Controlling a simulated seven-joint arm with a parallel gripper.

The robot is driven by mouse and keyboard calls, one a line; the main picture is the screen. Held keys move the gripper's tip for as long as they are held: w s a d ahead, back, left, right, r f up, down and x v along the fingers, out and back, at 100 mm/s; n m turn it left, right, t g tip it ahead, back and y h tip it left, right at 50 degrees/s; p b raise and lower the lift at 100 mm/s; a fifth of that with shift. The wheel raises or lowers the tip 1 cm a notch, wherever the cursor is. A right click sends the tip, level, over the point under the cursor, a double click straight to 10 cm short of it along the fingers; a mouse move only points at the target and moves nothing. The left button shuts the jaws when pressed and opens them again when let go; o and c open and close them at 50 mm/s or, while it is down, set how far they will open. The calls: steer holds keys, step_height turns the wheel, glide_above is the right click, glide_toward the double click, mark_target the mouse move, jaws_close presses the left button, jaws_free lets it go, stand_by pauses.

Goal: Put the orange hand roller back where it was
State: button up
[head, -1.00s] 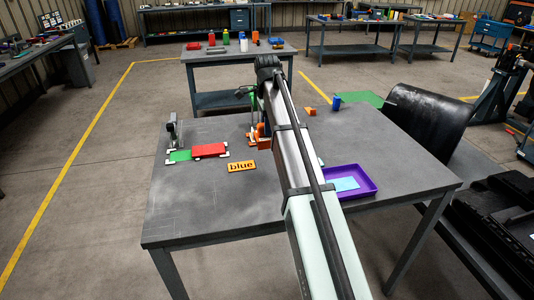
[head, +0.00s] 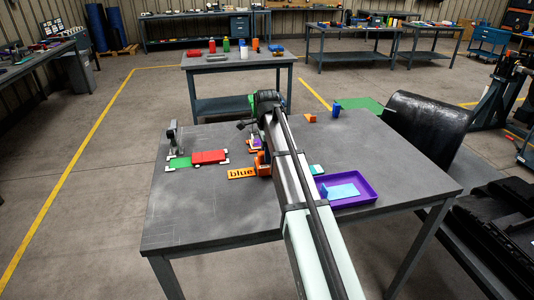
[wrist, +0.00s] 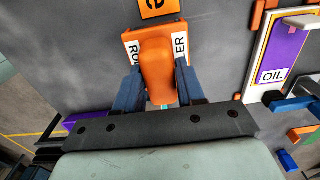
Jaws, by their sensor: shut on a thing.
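The orange hand roller (wrist: 157,70) is between the blue fingers of my gripper (wrist: 158,92) in the wrist view, which are shut on it. I cannot tell whether the roller touches the plate.
The sign's edge (wrist: 158,7) is just beyond the roller. A purple panel labelled OIL (wrist: 284,50) lies to the right. A purple tray (head: 372,190) is right of my arm. The table's front left is clear.

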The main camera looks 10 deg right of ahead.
steer(key=shift+f, duration=0.25)
steer(key=shift+f, duration=0.4)
jaws_close()
steer(key=o, duration=1)
jaws_free()
steer(key=shift+r, duration=0.1)
step_height(320, 180, up, 13)
steer(key=shift+r, duration=0.1)
